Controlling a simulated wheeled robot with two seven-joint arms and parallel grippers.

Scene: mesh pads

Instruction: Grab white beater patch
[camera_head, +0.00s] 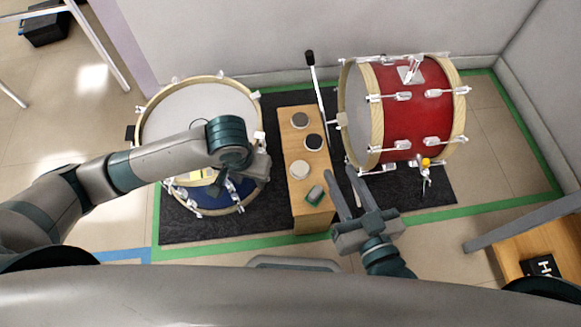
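A pale, whitish round patch (300,169) lies on top of a narrow wooden bench (301,219), towards its near half. A grey round patch (299,120) and a black round patch (314,142) lie farther back on it. A green patch (315,194) lies near its front end. My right gripper (342,174) is open and empty, its two fingers pointing away just right of the bench. My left gripper (228,191) hangs over the near side of the blue drum, left of the bench. Its fingers are small and partly hidden by its wrist.
A blue drum (195,104) with a white head stands left of the bench. A red drum (411,110) lies on its side to the right. A black beater rod (317,82) stands behind the bench. A dark mat (185,230) lies beneath. A wooden table (510,262) is at lower right.

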